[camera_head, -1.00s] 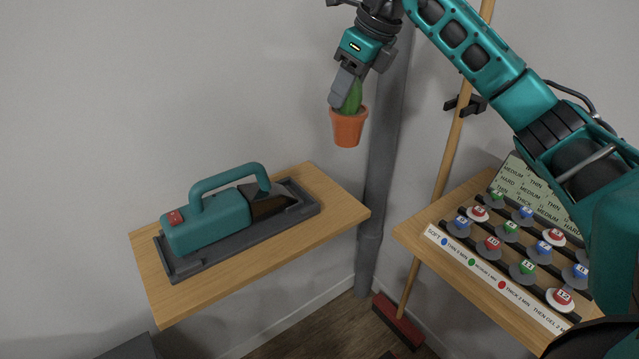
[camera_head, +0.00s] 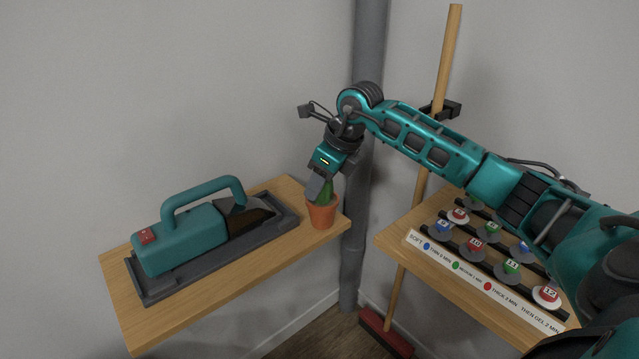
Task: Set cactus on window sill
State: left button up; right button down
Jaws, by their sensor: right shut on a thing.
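The cactus is a green plant (camera_head: 327,190) in an orange pot (camera_head: 322,212). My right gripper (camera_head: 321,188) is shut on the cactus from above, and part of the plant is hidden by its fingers. The pot is upright at the right end of a wooden shelf (camera_head: 215,297) on the wall. I cannot tell whether the pot's base touches the board or is just above it. No window shows; this shelf is the only sill-like ledge on the left. My left gripper is out of view.
A teal handheld tool (camera_head: 185,235) lies in a dark tray (camera_head: 165,288) on the same shelf, left of the pot. A grey pipe (camera_head: 369,60) stands behind my right arm. A second shelf (camera_head: 400,250) holds numbered discs. A broom (camera_head: 447,60) leans at the wall.

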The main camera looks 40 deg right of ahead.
jog(key=shift+f, duration=0.15)
jog(key=c, duration=0.7)
grip_release()
